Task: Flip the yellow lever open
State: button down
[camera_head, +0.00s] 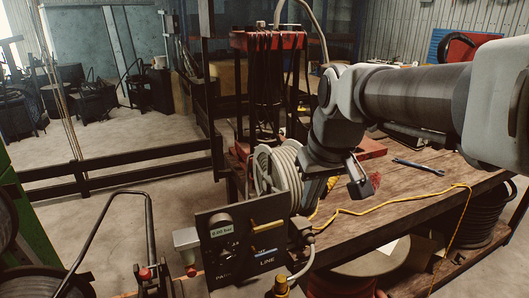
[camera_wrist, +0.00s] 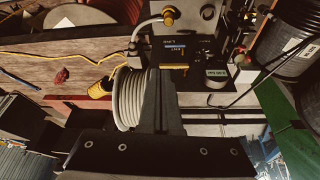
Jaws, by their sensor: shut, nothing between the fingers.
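The yellow lever (camera_head: 268,229) shows in the head view as a short bar on the upper right of a dark control panel (camera_head: 225,248). It lies nearly level, its right end tilted slightly up. The panel carries a lit pressure readout and the word LINE. My gripper (camera_head: 300,208) points down just above and right of the lever's right end. In the wrist view my gripper (camera_wrist: 161,72) is shut and empty, its fingers pointing toward the panel (camera_wrist: 185,48).
A coiled pale hose (camera_head: 277,168) stands close behind the panel and beside my gripper. A wooden bench (camera_head: 420,180) behind holds a wrench (camera_head: 418,166) and a yellow cable (camera_head: 385,204). A yellow-topped fitting (camera_head: 281,285) stands below the panel, and a bent black handle (camera_head: 112,197) at left.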

jog(key=w+a+n+p, duration=0.1)
jog(key=w+a, duration=0.3)
jog(key=w, duration=0.4)
jog(key=shift+w+a+n+g+p, duration=0.15)
jog(key=shift+w+n+g+p, duration=0.15)
jog(key=shift+w+g, duration=0.1)
jog(key=x, duration=0.9)
jog(key=s+p+x, duration=0.1)
jog(key=x, duration=0.3)
jog(key=shift+a+f, duration=0.1)
jog(key=shift+f, duration=0.4)
